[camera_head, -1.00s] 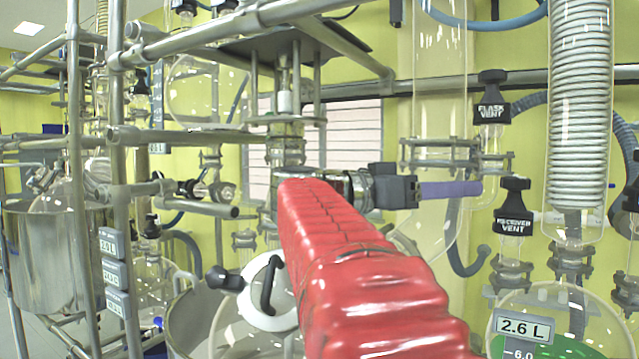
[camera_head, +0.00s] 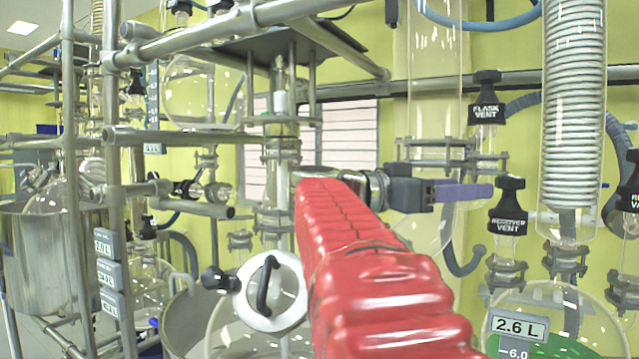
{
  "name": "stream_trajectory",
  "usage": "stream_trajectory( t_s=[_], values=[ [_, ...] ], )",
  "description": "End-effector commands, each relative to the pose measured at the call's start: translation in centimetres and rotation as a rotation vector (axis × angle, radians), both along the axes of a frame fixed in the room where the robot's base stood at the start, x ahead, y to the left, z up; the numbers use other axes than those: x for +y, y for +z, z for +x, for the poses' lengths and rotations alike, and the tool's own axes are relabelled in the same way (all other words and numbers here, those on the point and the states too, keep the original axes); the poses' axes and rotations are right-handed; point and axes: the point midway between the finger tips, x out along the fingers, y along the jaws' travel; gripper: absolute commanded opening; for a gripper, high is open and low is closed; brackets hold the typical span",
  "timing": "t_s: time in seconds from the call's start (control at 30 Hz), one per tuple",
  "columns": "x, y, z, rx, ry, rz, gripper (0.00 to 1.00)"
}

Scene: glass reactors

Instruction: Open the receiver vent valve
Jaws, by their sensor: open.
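The receiver vent valve (camera_head: 508,207) is a black knob labelled "RECEIVER VENT" on a glass neck, at the right in the head view. My gripper (camera_head: 474,193) is at the end of my red-sleeved arm, with purple fingers pointing right. Its fingertips are in front of or just left of the valve knob, a little above the label. The gripper is open, and nothing shows between its fingers. I cannot tell the depth gap between fingertips and knob.
A similar black flask vent valve (camera_head: 486,110) stands just above. A glass coil condenser (camera_head: 573,110) is to the right, and a round receiver flask (camera_head: 560,310) labelled 2.6 L is below. Metal frame bars (camera_head: 250,20) and a steel pot (camera_head: 45,265) fill the left.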

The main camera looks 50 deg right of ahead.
Motion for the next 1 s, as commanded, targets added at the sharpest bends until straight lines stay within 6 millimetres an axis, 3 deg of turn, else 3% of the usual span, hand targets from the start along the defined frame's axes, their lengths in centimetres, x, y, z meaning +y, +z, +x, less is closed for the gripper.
stream_trajectory(
  t_s=[0.7,1.0],
  values=[
    [-7.3,0.0,-4.4,0.001,-0.001,0.001,0.57],
    [-9.0,0.0,-5.4,0.001,0.001,0.001,0.57]
  ],
)
